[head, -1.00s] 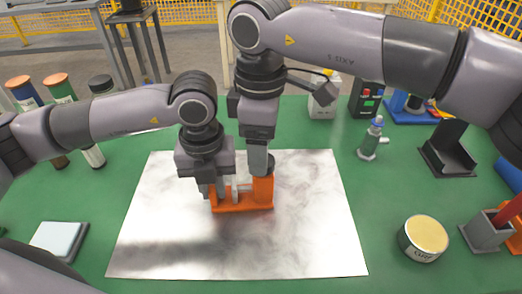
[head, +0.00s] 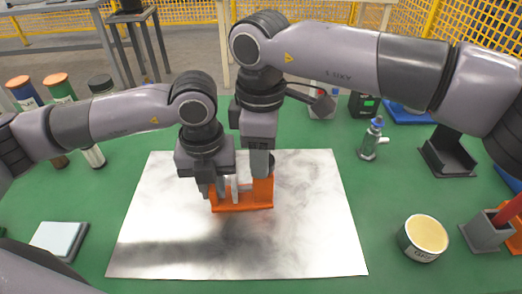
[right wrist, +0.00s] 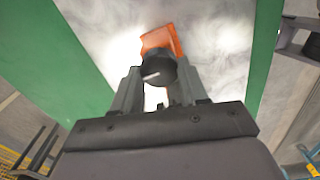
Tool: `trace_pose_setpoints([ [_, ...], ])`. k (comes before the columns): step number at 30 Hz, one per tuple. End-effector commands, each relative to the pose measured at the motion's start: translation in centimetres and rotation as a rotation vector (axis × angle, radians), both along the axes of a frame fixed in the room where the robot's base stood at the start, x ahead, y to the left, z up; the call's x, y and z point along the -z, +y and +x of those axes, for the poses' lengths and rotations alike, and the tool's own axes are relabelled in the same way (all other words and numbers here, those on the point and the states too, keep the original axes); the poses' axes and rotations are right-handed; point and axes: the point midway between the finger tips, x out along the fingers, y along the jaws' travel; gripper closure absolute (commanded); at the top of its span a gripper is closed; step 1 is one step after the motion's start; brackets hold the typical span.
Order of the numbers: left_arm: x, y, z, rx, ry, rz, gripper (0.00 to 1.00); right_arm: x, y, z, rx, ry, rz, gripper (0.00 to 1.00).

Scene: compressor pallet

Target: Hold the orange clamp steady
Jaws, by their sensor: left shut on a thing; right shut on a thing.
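The orange clamp (head: 243,207) stands on the shiny metal sheet in the head view. Its orange body also shows in the right wrist view (right wrist: 161,40). My left gripper (head: 212,190) is shut at the clamp's left end; its fingertips are partly hidden against the clamp. My right gripper (head: 262,168) is above the clamp's right end. In the right wrist view its fingers (right wrist: 158,88) are shut on a round black knob (right wrist: 158,70) with a pale mark. The knob sits in front of the orange part and hides some of it.
The metal sheet (head: 160,250) lies on the green table (head: 385,200). To the right are a small grey-green bottle (head: 372,140), a tin (head: 423,238), a black holder (head: 450,155) and a grey box (head: 485,232). A pale pad (head: 60,238) lies at left. The sheet's front is clear.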

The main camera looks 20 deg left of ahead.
Motion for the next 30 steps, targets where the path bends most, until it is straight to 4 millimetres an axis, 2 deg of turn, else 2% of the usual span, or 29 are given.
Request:
trace_pose_setpoints([
  [11,-0.04,0.00,0.01,0.001,-0.001,0.000,1.00,-0.11,-0.01,-0.06,-0.229,-0.001,0.001,0.87],
  [30,-0.01,0.01,0.01,0.001,-0.001,0.001,1.00,-0.14,-0.13,-0.22,-0.836,0.000,0.003,0.87],
])
